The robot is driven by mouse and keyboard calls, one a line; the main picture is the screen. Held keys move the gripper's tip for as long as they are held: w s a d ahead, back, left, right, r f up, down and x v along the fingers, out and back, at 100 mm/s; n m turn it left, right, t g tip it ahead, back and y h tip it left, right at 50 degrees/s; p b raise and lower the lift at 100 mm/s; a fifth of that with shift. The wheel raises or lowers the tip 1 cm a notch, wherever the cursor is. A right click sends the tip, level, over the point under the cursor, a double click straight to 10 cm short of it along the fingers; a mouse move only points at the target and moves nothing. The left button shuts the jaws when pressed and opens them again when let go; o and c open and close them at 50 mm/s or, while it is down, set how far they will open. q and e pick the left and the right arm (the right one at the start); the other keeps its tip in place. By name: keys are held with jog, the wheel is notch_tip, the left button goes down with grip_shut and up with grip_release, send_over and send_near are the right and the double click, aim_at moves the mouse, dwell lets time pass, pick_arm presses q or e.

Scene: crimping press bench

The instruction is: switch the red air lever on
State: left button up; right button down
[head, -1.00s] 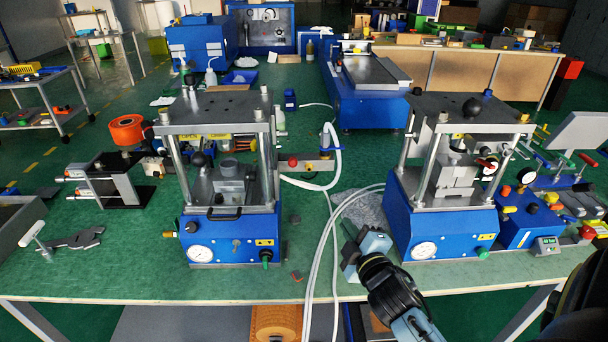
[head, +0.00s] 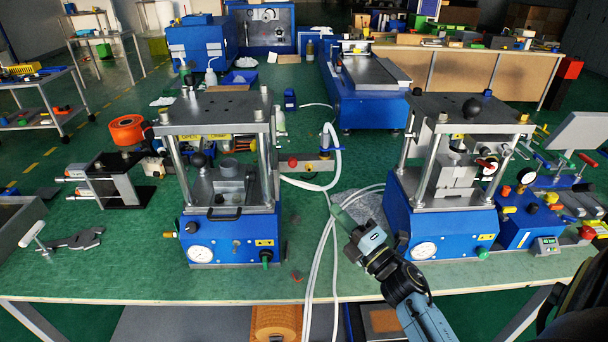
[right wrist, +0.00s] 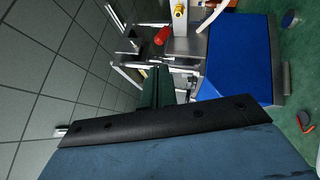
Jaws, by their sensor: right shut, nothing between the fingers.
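The red lever handle (head: 293,161) sits at the left end of a small grey valve block (head: 310,167) between the two presses, with a white hose beside it. In the right wrist view a red handle (right wrist: 162,36) stands out from a grey metal body near a brass fitting (right wrist: 180,11). My right gripper (head: 337,211) is shut and empty. It is in front of the block, nearer the table's front edge, and apart from the handle. Its dark green fingers (right wrist: 157,88) also show in the right wrist view. My left gripper is not in view.
The left press (head: 232,240) and right press (head: 440,230) stand on either side. White hoses (head: 318,262) loop across the bench just left of my right gripper. A clear bag (head: 362,208) lies behind it. Some green bench is free in front of the block.

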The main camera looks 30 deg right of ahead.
jog(key=p+x, duration=0.1)
jog(key=x, duration=1.2)
jog(key=shift+w, duration=0.2)
jog(key=shift+a+p, duration=0.1)
jog(key=shift+p, duration=0.2)
jog(key=shift+w+r+m+g+p, duration=0.1)
jog(key=shift+r+m+g+p, duration=0.55)
jog(key=shift+p, duration=1.45)
notch_tip(320, 180, up, 7)
jog(key=g+p, duration=0.1)
jog(key=p, duration=0.5)
send_over(296, 161)
jog(key=w+d, duration=0.3)
jog(key=d, duration=0.1)
jog(key=shift+s+a+f+m, duration=0.1)
jog(key=shift+f+m, duration=0.1)
jog(key=shift+m, duration=0.25)
